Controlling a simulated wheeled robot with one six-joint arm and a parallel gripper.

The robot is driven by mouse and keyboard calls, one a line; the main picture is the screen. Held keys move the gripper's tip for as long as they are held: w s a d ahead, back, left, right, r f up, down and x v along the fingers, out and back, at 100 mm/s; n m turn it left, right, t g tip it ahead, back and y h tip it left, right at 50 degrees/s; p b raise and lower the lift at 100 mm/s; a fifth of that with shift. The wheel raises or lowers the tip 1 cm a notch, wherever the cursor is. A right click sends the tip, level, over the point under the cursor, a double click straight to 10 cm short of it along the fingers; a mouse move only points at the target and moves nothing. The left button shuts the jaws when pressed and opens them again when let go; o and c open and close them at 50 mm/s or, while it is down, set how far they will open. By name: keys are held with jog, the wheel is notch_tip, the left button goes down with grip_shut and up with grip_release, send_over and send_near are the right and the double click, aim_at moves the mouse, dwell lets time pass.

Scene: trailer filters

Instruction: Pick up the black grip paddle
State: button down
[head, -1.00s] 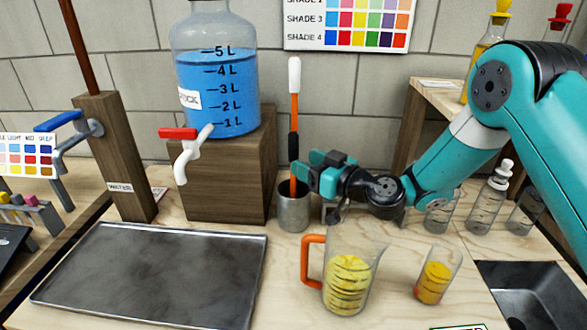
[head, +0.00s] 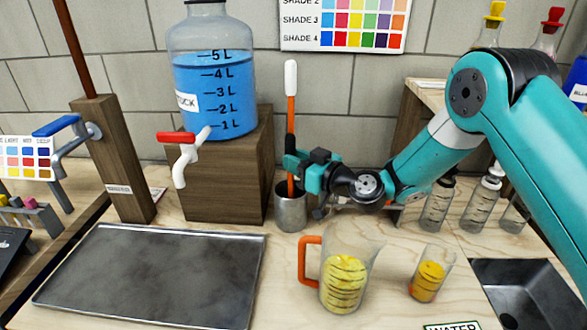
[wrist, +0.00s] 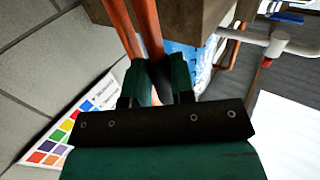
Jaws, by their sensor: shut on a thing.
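The paddle (head: 291,110) stands upright in a metal cup (head: 290,212). It has a white top end, an orange shaft and a black grip (head: 290,143). My gripper (head: 293,162) reaches in from the right and is shut around the black grip, just above the cup. In the wrist view my gripper (wrist: 158,88) has a green finger on each side of the dark grip, with the orange shaft (wrist: 148,30) running out beyond. The paddle's lower end is hidden inside the cup.
A wooden block (head: 228,172) with a blue stock jug (head: 213,85) and tap stands left of the cup. A measuring jug (head: 345,283) and small beaker (head: 430,275) of yellow liquid stand in front. Clear bottles (head: 437,207) stand right, below my arm. A metal tray (head: 150,275) lies front left.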

notch_tip(320, 180, up, 12)
jog(key=b, duration=0.1)
jog(key=s+a+b, duration=0.1)
jog(key=s+a, duration=1.1)
jog(key=s, duration=0.1)
jog(key=shift+s+b, duration=0.25)
jog(key=shift+b, duration=0.15)
dwell(0.4)
